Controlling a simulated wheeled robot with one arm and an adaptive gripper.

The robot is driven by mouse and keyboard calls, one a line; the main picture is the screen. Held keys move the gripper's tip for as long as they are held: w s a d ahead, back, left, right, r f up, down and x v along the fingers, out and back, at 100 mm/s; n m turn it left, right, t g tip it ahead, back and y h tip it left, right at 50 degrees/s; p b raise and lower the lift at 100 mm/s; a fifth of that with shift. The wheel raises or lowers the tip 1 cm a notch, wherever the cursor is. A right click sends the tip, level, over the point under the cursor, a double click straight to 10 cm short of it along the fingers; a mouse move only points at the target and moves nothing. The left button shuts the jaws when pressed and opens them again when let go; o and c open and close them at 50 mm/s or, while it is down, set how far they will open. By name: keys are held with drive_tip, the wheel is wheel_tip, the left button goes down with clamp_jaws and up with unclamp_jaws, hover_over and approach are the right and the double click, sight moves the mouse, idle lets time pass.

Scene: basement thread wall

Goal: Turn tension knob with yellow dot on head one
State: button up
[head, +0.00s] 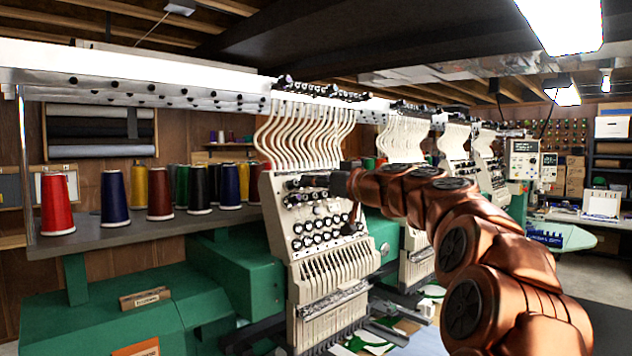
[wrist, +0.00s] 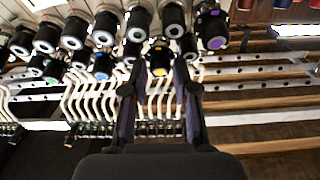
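The first embroidery head (head: 330,255) is a cream panel with rows of black tension knobs, in the middle of the head view. My gripper (wrist: 159,72) is open, with one finger on each side of that knob in the picture. I see no clear contact, and the depth between fingertips and knob is hard to judge. In the head view my gripper (head: 350,205) is small and dark in front of the head's right side; the yellow dot cannot be made out there.
Neighbouring knobs crowd close, including one with a purple dot (wrist: 216,43) and one with a green dot (wrist: 52,81). Thread cones (head: 115,200) stand on a shelf at left. More heads (head: 415,260) stand behind my arm.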

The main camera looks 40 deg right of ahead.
clamp_jaws()
drive_tip(key=shift+m, duration=0.3)
drive_tip(key=m+g+h+p, duration=0.1)
drive_tip(key=m+g+p, duration=0.1)
drive_tip(key=m, duration=0.6)
drive_tip(key=m+g+h+p, duration=0.2)
drive_tip(key=m+p, duration=0.3)
drive_tip(key=m, duration=0.3)
drive_tip(key=r+m+g+h+p, duration=0.1)
drive_tip(key=m+p, duration=0.3)
drive_tip(key=m, duration=0.5)
drive_tip(key=shift+w+a+g+h, duration=0.15)
drive_tip(key=shift+a+g+h, duration=0.2)
drive_tip(key=shift+g, duration=0.35)
